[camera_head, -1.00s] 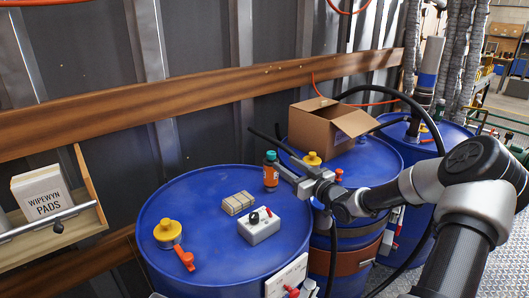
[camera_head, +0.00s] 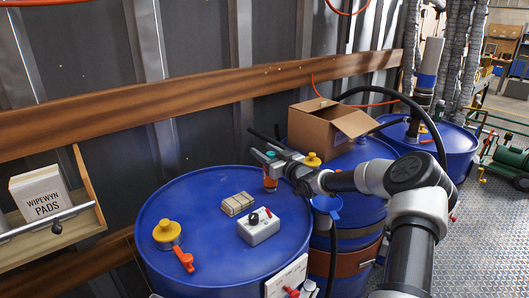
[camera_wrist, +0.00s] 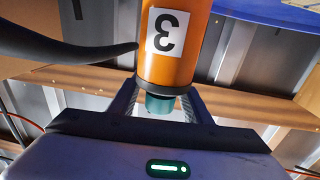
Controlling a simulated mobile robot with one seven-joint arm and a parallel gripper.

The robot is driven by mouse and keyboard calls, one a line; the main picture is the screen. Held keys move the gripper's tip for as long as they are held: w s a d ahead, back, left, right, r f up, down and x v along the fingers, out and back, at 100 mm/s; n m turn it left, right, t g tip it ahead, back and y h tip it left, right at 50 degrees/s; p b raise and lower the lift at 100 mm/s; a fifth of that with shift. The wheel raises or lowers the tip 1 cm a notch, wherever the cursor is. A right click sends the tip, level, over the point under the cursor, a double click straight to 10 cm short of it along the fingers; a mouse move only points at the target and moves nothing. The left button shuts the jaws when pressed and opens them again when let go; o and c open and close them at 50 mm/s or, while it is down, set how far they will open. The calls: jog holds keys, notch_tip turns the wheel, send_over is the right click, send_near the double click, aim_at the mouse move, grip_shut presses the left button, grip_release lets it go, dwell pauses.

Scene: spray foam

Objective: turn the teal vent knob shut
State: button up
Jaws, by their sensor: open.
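The teal vent knob (camera_wrist: 160,103) caps an orange cylinder (camera_wrist: 173,45) with a white label marked 3, upside down in the wrist view. In the head view the orange cylinder (camera_head: 270,184) stands at the back right of the near blue drum, with the teal knob (camera_head: 271,154) on top, partly covered. My gripper (camera_head: 266,160) is at the knob's height. In the wrist view my gripper's fingers (camera_wrist: 159,90) are open, one on each side of the knob. I cannot tell whether they touch it.
The near blue drum (camera_head: 210,208) also carries a white switch box (camera_head: 259,229), a tan pack (camera_head: 237,204) and a yellow cap (camera_head: 166,231) with a red lever. A cardboard box (camera_head: 325,126) is behind my wrist. A black hose (camera_wrist: 65,45) curves beside the cylinder in the wrist view.

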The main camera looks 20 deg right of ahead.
jog(key=c, duration=1)
jog(key=shift+c, duration=0.2)
